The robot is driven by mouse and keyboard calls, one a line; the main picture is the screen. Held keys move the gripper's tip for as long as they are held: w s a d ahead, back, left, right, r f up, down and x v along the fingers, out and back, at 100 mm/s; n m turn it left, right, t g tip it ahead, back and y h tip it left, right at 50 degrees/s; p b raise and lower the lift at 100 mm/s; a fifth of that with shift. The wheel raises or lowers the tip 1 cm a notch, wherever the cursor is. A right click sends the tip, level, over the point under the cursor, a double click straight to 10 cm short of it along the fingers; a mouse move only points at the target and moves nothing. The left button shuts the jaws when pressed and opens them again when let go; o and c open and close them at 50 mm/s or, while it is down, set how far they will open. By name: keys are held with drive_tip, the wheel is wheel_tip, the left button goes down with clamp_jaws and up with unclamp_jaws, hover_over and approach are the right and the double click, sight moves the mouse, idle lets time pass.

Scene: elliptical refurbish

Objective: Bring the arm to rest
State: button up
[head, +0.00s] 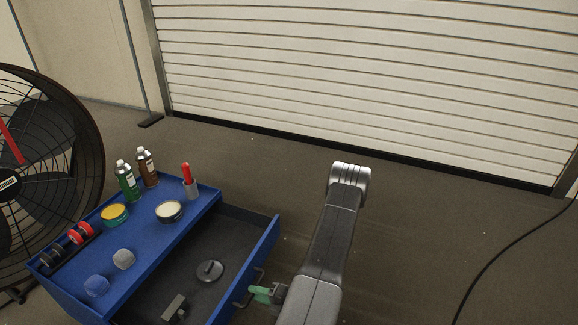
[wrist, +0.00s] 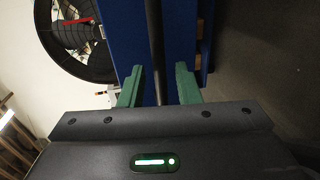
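My gripper (head: 264,294) is at the front of the open drawer, low in the head view, close to the drawer handle (head: 260,273). In the wrist view my gripper (wrist: 159,85) shows two green fingers spread apart. A dark bar (wrist: 155,35), which looks like the handle, runs between them with a gap on each side. Nothing is visibly gripped. My arm stretches up from the bottom of the head view and bends at a grey elbow, right of the drawer.
The blue cart (head: 150,250) has its drawer (head: 215,235) pulled out, with a dark round part (head: 210,271) inside. Bottles (head: 127,180), tins (head: 168,211) and a red-handled tool (head: 188,180) stand on top. A large fan (head: 45,170) is left. The floor right is clear except a cable (head: 500,255).

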drive_tip(key=shift+x, duration=1.15)
drive_tip(key=shift+r, duration=0.1)
